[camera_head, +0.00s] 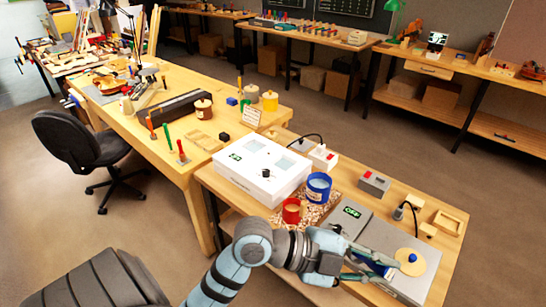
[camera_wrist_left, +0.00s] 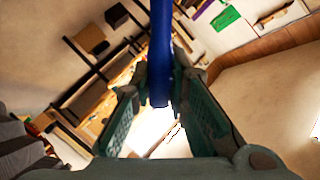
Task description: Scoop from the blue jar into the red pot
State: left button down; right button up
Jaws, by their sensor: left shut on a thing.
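The blue jar (camera_head: 318,191) stands open on the near bench, with pale blue content inside. The red pot (camera_head: 292,212) stands just left of and in front of it, on a speckled mat (camera_head: 319,213). My left gripper (camera_head: 378,271) is right of and nearer than both, above the front of the grey device. It is shut on a slim blue handle (camera_wrist_left: 160,55), which runs between the fingers in the left wrist view. I cannot make out the scoop's bowl. My right gripper is not in view.
A grey device (camera_head: 407,250) with a round tan plate and blue knob (camera_head: 412,258) lies to the right. A small grey box (camera_head: 373,184) and a wooden tray (camera_head: 449,221) are behind it.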

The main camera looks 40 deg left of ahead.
pick_arm(q)
jog(key=w+a+f+n, duration=0.1)
jog(key=w+a+f+n+t+y, duration=0.1)
jog(key=w, duration=0.1)
jog(key=w+a+f+n+t+y, duration=0.1)
jog(key=w, duration=0.1)
jog(key=shift+w+a+b, duration=0.15)
jog(key=shift+a+b, duration=0.15)
jog(key=shift+b, duration=0.05)
jog(key=w+a+f+n+t+y+b, duration=0.1)
jog(key=w+a+f+n+y, duration=0.4)
jog(key=a, duration=0.5)
jog(key=w+a+f+n+t+y+b, duration=0.1)
jog(key=w+a+f+n+y+b, duration=0.15)
jog(key=w+a+n+y, duration=0.55)
jog(key=w+a+f+n+t+y+b, duration=0.1)
jog(key=w+a+f+n+t+y, duration=0.25)
jog(key=a, duration=0.75)
jog(key=s+r+n+b, duration=0.1)
jog(key=a+r+n+b, duration=0.1)
jog(key=n, duration=0.1)
jog(key=s+r+n+b, duration=0.1)
jog(key=r+n, duration=0.1)
jog(key=shift+s+a, duration=0.3)
jog(key=shift+s, duration=0.05)
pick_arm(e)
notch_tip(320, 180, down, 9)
